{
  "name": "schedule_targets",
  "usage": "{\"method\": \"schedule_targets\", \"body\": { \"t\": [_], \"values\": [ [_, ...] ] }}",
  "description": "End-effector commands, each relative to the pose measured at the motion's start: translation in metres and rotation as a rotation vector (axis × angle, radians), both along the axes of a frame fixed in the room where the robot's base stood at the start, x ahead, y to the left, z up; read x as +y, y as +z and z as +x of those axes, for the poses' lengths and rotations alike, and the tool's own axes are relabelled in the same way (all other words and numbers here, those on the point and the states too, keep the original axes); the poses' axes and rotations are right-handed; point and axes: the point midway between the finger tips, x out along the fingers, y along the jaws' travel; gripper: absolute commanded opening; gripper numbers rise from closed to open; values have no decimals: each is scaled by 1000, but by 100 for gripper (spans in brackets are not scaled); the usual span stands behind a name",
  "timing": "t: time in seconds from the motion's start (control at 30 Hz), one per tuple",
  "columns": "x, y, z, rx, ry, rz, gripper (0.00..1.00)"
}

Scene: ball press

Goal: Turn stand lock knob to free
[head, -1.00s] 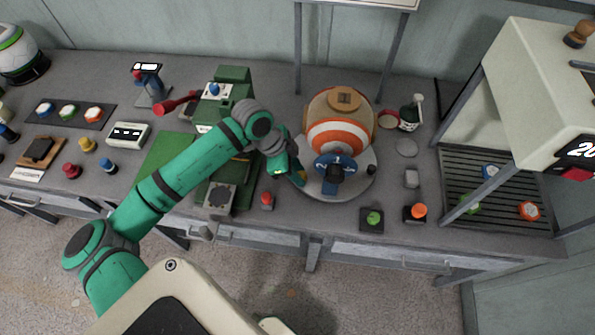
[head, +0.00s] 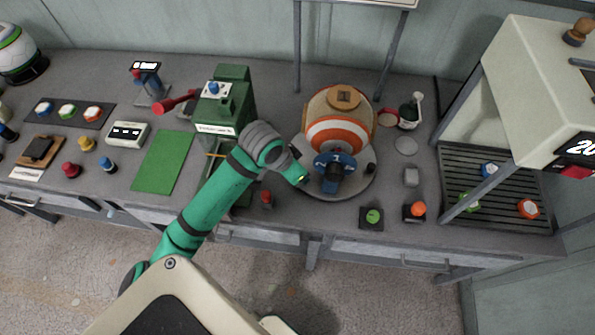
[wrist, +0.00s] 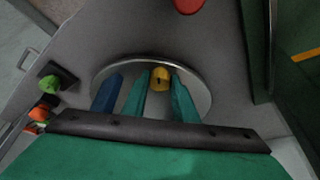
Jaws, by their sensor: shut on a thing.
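A yellow knob (wrist: 160,77) with a dark mark on top sits between the two teal fingers of my gripper (wrist: 161,98) in the wrist view. My gripper is shut on it; I take it for the stand lock knob. It stands at the rim of the round grey stand plate (wrist: 203,86). In the head view my gripper (head: 302,179) reaches the left side of the stand plate (head: 352,191), and my wrist hides the knob. A ball with orange and white bands (head: 338,136) sits on the stand, with a blue numbered part (head: 335,161) in front.
A green machine (head: 232,105) with a red handle stands close left of my arm. A green button (head: 373,216) and an orange one (head: 418,209) lie front right. A large press-like frame (head: 540,85) stands right.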

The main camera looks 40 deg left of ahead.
Motion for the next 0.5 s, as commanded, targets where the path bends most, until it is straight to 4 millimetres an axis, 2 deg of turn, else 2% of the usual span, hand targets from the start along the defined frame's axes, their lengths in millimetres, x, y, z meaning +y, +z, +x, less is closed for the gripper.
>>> {"method": "schedule_targets", "body": {
  "t": [0.2,0.5],
  "values": [
    [-3,1,2,-8,127,-3,4],
    [-3,2,2,-9,213,-1,4]
  ]
}}
